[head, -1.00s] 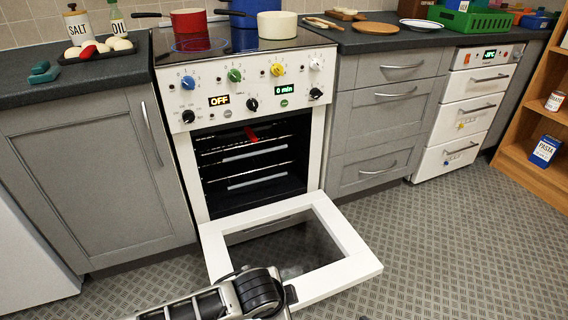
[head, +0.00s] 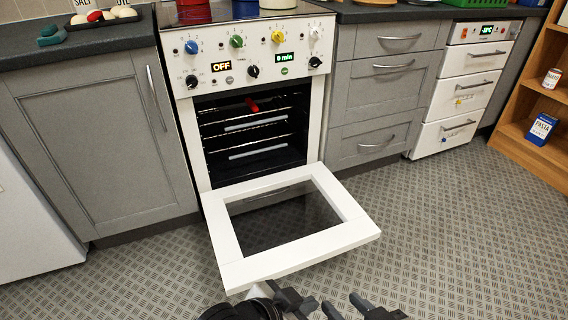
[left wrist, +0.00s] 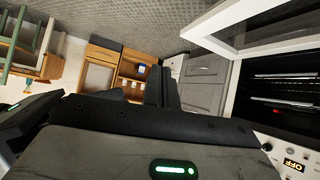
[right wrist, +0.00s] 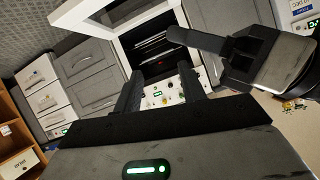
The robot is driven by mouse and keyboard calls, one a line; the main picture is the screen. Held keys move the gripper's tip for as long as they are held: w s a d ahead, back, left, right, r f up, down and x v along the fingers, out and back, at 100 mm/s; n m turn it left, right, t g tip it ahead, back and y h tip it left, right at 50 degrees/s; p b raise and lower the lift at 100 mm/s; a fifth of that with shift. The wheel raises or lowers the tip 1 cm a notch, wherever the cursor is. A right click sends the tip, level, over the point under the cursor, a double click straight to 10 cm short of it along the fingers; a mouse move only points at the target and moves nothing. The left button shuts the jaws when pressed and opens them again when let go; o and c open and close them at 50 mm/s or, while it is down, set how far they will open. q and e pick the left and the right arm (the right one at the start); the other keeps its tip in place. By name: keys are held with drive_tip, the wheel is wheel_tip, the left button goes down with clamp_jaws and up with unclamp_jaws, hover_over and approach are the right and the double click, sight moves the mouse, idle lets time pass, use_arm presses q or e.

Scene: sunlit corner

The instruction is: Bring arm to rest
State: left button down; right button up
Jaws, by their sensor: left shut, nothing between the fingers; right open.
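My left gripper (head: 290,298) is low at the bottom edge of the head view, in front of the open oven door (head: 235,274). It is shut and empty, its fingers together in the left wrist view (left wrist: 161,86). My right gripper (head: 350,308) is beside it on the right, cut off by the frame edge. Its fingers are spread and empty in the right wrist view (right wrist: 162,86). The left gripper also crosses the upper right of the right wrist view (right wrist: 200,44). Most of both arms is out of the head view.
The white oven (head: 262,75) stands open, its door folded down and reaching out over the floor. Grey drawers (head: 385,90), a white freezer unit (head: 452,115) and a wooden shelf (head: 548,110) stand to the right. The patterned floor (head: 440,240) is clear at right.

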use_arm(q)
drive_tip(key=s+a+r+n+t+y+b, duration=0.15)
drive_tip(key=a+n+t+b, duration=0.45)
drive_tip(key=a, duration=0.7)
drive_tip(key=s+a+r+n+y+p, duration=0.1)
drive_tip(key=r+p, duration=0.5)
drive_tip(key=p, duration=0.6)
drive_tip(key=s+a+r+g+y+p, duration=0.1)
drive_tip(key=a+r+y+p, duration=0.1)
drive_tip(key=r+p, duration=0.5)
drive_tip(key=a+p, duration=0.1)
drive_tip(key=p, duration=0.4)
drive_tip(key=shift+s+a+n+g, duration=0.3)
drive_tip(key=shift+a+n, duration=0.05)
drive_tip(key=shift+n, duration=0.05)
use_arm(e)
drive_tip(key=s+d+r+h, duration=0.1)
drive_tip(key=d+r+h, duration=0.1)
drive_tip(key=r, duration=0.8)
drive_tip(key=shift+s+d+r+g, duration=0.3)
drive_tip(key=shift+d+g, duration=0.1)
drive_tip(key=shift+d, duration=0.3)
drive_tip(key=shift+f, duration=0.1)
